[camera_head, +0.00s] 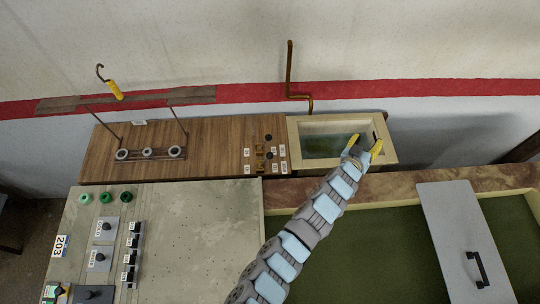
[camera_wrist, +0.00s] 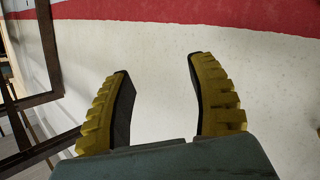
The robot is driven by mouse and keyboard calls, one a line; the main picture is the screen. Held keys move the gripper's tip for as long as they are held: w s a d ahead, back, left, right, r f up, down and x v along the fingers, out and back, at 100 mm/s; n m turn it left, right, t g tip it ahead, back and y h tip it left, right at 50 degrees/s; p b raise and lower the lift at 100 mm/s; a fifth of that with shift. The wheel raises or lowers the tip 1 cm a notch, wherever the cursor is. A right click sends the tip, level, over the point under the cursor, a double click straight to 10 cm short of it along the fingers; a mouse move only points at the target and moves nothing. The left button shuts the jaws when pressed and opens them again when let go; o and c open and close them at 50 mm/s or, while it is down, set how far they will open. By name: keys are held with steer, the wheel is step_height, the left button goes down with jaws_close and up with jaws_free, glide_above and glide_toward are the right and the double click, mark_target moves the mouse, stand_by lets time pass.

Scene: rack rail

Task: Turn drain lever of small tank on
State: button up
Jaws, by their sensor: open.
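The small tank (camera_head: 305,121) has a pale rim and greenish water and stands against the back wall. My gripper (camera_head: 367,147) is open and empty, at the right part of this tank in the head view. Its two yellow, ridged fingers stand wide apart in the wrist view (camera_wrist: 158,68), with only wall between them. Small brass-coloured fittings (camera_head: 260,161) with white labels sit on the wooden panel left of the tank. I cannot tell which part is the drain lever. My gripper and arm hide part of the tank's right side.
A bent brass pipe (camera_head: 289,70) rises behind the tank. The wooden counter (camera_head: 210,140) carries a rack with round holders (camera_head: 148,154). A concrete control panel (camera_head: 190,225) and a large green basin (camera_head: 390,240) with a grey handled lid (camera_head: 455,225) lie in front.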

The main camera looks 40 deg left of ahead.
steer(key=a+f+n+g+y, duration=0.2)
steer(key=a+n+g+y, duration=0.15)
steer(key=a, duration=0.45)
steer(key=n+g+b, duration=0.2)
steer(key=n+g, duration=0.9)
steer(key=g, duration=0.3)
glide_toward(271, 154)
steer(key=shift+t+h, duration=0.25)
steer(key=shift+h, duration=0.1)
steer(key=shift+s+a+b+x, duration=0.15)
steer(key=shift+b+x, duration=0.35)
steer(key=shift+x, duration=2.35)
steer(key=shift+s+a+b+x, duration=0.1)
steer(key=shift+b+x, duration=0.4)
steer(key=shift+x, duration=2.35)
steer(key=shift+r, duration=0.15)
steer(key=shift+w, duration=0.1)
jaws_close()
